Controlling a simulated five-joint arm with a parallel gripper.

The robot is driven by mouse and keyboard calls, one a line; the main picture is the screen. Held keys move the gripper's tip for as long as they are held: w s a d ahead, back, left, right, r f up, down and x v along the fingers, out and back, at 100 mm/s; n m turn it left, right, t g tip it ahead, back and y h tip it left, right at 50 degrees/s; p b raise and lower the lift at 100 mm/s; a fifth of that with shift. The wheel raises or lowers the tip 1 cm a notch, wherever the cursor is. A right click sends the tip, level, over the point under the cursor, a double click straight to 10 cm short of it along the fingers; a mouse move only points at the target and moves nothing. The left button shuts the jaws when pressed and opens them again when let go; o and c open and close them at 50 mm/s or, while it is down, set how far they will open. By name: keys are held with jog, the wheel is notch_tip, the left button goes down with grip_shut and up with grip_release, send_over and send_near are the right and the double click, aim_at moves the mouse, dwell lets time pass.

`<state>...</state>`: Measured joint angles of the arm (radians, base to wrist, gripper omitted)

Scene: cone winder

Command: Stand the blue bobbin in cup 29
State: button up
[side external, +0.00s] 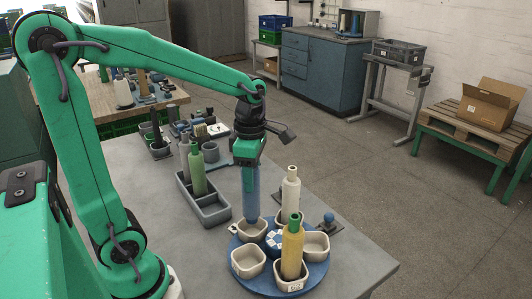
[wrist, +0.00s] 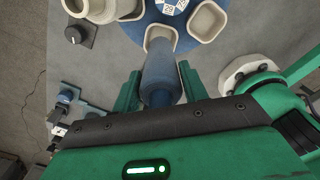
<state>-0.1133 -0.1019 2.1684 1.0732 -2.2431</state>
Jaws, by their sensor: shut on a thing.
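The blue bobbin (side external: 251,197) hangs upright from my gripper (side external: 247,163) in the side view. In the wrist view the blue bobbin (wrist: 160,70) lies between the two green fingers of my gripper (wrist: 160,92), which is shut on it. Its lower end is at the mouth of a cream cup (side external: 240,230) on the blue turntable (side external: 303,285); I cannot tell how far inside it reaches. That cup (wrist: 160,31) also shows past the bobbin's end in the wrist view.
A yellow bobbin (side external: 292,252) stands in the front cup, a cream bobbin (side external: 290,190) in the back one. The left-front cup (side external: 248,262) and right cup (side external: 316,244) look empty. A grey rack (side external: 212,216) with bobbins, one green (side external: 197,174), stands to the left.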

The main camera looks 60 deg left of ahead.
jog(key=shift+f, duration=2.65)
dwell(0.8)
jog(key=o, duration=1)
